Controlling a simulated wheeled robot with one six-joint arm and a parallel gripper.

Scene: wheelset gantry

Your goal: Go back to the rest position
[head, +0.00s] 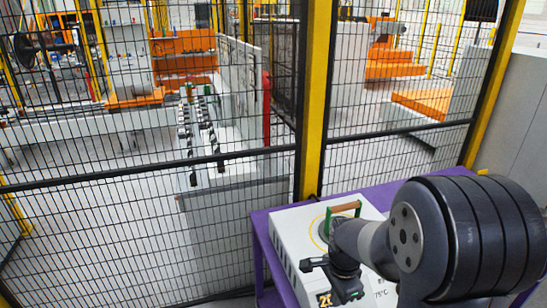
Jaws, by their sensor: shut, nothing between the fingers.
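My gripper (326,262) shows in the head view at the lower middle, at the end of my dark arm. It is shut and holds nothing. It is over the front part of a white box-shaped device (290,228) on a purple table (262,232). A green and brown handle (343,208) stands on top of the device, behind my gripper and apart from its fingers. My arm hides the right part of the device and much of the table.
A black mesh fence (110,215) with yellow posts (316,100) stands right behind the table. Beyond it are orange steps (394,62), a red post (267,108) and a grey wall panel (238,80). A pale cabinet (515,130) stands at the right edge.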

